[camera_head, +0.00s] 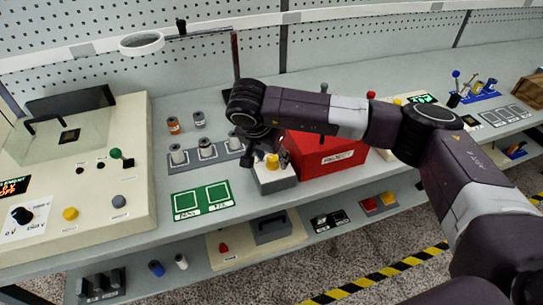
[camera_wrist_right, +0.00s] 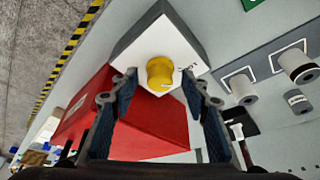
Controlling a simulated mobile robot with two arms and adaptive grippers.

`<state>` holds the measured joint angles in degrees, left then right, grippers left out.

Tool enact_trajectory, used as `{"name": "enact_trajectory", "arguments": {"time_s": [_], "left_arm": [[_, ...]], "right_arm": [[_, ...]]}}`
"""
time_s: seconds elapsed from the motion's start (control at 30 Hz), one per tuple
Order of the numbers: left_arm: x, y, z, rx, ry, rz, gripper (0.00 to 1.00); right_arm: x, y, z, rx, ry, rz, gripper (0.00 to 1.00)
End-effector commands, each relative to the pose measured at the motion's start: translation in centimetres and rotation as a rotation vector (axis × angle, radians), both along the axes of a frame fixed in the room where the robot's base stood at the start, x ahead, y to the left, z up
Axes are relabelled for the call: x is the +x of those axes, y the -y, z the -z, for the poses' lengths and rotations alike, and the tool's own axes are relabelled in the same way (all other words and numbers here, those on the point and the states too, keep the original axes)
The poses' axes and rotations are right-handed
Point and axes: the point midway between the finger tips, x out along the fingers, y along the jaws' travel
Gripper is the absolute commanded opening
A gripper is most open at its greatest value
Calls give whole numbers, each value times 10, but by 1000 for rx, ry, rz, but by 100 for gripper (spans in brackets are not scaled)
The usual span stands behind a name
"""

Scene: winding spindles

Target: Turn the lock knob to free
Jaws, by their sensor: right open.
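The yellow lock knob (camera_head: 272,160) sits on top of a small white and grey box (camera_head: 276,180) on the bench. In the right wrist view the knob (camera_wrist_right: 160,73) is upper centre, on the white face of the box (camera_wrist_right: 140,45), with small dark lettering beside it. My right gripper (camera_head: 269,155) is just above the box. In the right wrist view its open fingers (camera_wrist_right: 160,86) lie on either side of the knob's line, with visible gaps; contact does not show. My left gripper is not in view.
A red box (camera_head: 325,155) stands right beside the knob box. A grey rack with several spools (camera_head: 205,148) is to its left, with green-marked squares (camera_head: 202,200) in front. A cream machine (camera_head: 80,185) fills the left. A lower shelf (camera_head: 200,255) runs below.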

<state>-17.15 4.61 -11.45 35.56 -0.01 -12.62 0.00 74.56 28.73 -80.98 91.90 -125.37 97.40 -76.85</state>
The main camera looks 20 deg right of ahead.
Motion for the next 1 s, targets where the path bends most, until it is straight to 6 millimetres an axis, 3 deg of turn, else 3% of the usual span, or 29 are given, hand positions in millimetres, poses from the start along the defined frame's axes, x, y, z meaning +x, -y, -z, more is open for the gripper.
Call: {"name": "enact_trajectory", "arguments": {"time_s": [0.1, 0.47, 0.77, 1.0], "left_arm": [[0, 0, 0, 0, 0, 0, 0], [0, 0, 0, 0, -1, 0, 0], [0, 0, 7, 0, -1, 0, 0], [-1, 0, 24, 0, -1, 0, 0]], "right_arm": [[0, 0, 0, 0, 0, 0, 40], [0, 0, 0, 0, 0, 0, 1], [0, -1, 1, 1, 1, 37, 1], [2, -2, 3, 0, 3, 176, 1]]}}
